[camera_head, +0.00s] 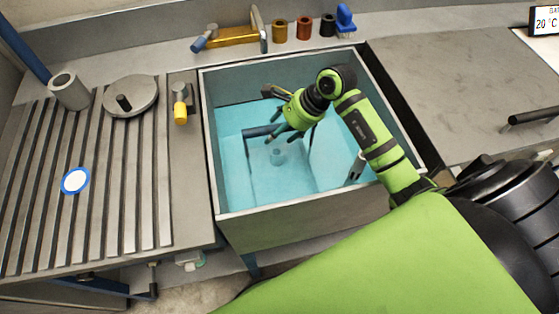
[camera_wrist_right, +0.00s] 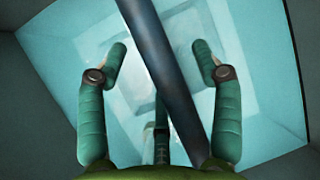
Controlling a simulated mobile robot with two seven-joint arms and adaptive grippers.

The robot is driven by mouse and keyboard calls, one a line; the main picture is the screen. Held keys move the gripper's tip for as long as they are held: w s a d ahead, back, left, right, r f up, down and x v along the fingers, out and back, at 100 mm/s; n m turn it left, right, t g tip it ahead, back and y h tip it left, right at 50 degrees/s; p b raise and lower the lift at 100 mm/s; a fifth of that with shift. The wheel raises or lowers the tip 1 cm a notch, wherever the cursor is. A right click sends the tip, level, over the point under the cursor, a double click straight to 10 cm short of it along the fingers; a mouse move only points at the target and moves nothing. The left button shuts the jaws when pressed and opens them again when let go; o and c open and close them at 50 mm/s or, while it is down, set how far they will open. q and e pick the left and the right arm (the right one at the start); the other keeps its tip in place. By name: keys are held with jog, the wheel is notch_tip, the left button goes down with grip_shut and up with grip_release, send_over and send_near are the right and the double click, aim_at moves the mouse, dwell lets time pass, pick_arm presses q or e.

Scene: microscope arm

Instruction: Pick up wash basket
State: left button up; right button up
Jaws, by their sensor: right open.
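A dark round bar (camera_head: 258,131), which looks like the handle of the wash basket, lies inside the water-filled tank in the head view. It also crosses the right wrist view (camera_wrist_right: 160,62) on a slant, between the two fingers. The basket's body cannot be made out clearly. My right gripper (camera_head: 292,137) is inside the tank opening, near the bar, with its green fingers pointing down. In the right wrist view the right gripper (camera_wrist_right: 160,55) is open, its fingertips on either side of the bar, without clear contact. My left gripper is not in view.
The tank (camera_head: 300,216) has high grey walls around the arm. A grooved draining board (camera_head: 125,215) on the left bears a grey cup (camera_head: 69,91) and a round lid (camera_head: 137,96). Small coloured pots (camera_head: 304,27) stand behind the tank.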

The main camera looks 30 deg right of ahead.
jog(key=shift+f+b, duration=0.2)
jog(key=shift+b, duration=0.15)
dwell(0.3)
grip_shut()
jog(key=shift+w+r, duration=0.1)
